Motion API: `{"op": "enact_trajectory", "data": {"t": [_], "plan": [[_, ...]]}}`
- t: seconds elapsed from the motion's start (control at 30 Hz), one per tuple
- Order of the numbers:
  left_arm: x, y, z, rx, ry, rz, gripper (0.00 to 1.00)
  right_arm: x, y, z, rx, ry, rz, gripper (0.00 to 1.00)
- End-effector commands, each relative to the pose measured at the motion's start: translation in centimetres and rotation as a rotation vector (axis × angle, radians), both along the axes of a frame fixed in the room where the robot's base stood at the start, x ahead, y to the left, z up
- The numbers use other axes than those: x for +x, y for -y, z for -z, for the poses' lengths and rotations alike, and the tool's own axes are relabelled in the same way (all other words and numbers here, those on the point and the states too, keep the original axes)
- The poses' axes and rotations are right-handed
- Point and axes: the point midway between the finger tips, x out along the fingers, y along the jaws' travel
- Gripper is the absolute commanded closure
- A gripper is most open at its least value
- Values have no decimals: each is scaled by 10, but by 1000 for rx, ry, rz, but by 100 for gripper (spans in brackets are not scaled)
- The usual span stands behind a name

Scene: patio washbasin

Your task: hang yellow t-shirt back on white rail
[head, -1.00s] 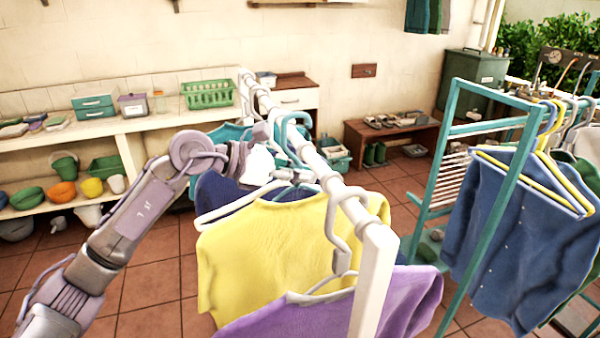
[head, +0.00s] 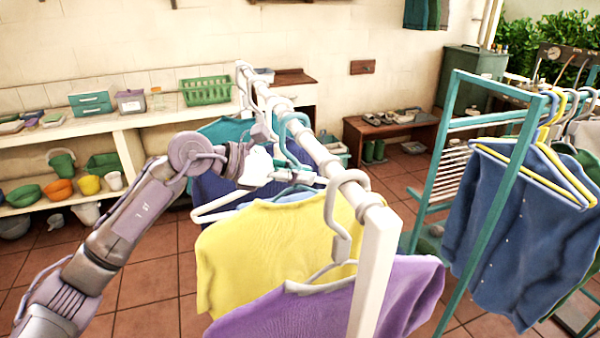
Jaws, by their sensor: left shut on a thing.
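The yellow t-shirt (head: 265,250) hangs on a white hanger (head: 212,207) at the near end of the white rail (head: 322,158), behind a purple shirt. My left gripper (head: 300,177) is at the top of the yellow t-shirt, just left of the rail, and is shut on its hanger. The hook of this hanger is hidden by the gripper and rail, so I cannot tell whether it touches the rail. My right gripper is out of view.
The purple shirt (head: 300,312) hangs in front, its grey hook (head: 343,200) over the rail. Navy (head: 212,190) and teal (head: 222,130) garments hang behind. A teal rack (head: 480,200) with a blue shirt (head: 510,240) stands right. Shelves (head: 65,140) line the left wall.

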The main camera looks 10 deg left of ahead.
Motion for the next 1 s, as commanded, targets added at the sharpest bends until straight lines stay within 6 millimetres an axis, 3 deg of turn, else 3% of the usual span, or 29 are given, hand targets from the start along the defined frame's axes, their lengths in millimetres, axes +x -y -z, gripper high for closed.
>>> {"op": "enact_trajectory", "data": {"t": [0.13, 0.17, 0.33, 0.67, 1.0], "plan": [[0, 0, -1, -1, 2, 0, 100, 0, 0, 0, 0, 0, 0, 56], [0, 0, -1, -1, 2, -1, 84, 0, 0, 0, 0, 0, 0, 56], [0, 0, -1, -1, 1, 0, 56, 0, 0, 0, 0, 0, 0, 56], [-1, -3, 1, 1, -1, -1, 56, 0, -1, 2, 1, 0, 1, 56], [-23, -36, 4, 1, 0, -3, 56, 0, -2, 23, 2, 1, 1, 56]]}}
